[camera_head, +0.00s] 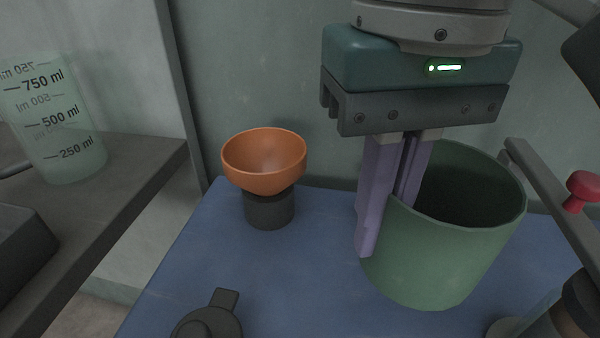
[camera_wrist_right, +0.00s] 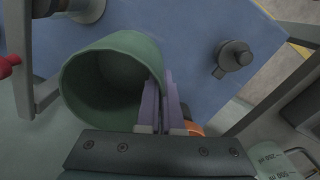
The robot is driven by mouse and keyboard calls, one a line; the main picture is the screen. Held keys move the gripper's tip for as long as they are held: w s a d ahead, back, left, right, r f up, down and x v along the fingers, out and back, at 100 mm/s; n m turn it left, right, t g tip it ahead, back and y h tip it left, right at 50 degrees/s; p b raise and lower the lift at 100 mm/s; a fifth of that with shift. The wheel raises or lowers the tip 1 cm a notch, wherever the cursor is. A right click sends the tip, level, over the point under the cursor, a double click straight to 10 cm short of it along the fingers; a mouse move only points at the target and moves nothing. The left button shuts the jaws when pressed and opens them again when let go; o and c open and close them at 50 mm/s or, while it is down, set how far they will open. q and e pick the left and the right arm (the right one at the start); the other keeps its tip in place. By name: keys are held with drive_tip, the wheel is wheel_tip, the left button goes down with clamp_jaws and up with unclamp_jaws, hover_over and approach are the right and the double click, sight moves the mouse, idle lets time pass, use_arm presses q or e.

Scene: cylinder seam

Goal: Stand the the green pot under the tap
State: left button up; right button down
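The green pot (camera_head: 450,255) is a wide, open cylinder on the right half of the blue surface in the head view. It also shows in the right wrist view (camera_wrist_right: 90,95), with its mouth open and dark inside. My right gripper (camera_head: 388,205) points down at the pot's left wall. Its purple fingers are close together, one outside the wall and one inside the rim, shut on the wall. I cannot tell whether the pot's base touches the surface. A grey bar with a red knob (camera_head: 582,188) at the right may be the tap. My left gripper is not in view.
An orange bowl (camera_head: 262,165) sits on a dark round stand (camera_head: 269,211) left of the pot. A dark lidded object (camera_head: 208,322) is at the front. A measuring beaker (camera_head: 62,130) stands on a grey counter at the left. Blue surface between bowl and pot is clear.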

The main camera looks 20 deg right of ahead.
wheel_tip(320, 180, down, 9)
drive_tip(key=shift+r+b, duration=0.15)
drive_tip(key=shift+b, duration=0.3)
drive_tip(key=shift+f, duration=0.2)
drive_tip(key=c, duration=1.1)
unclamp_jaws()
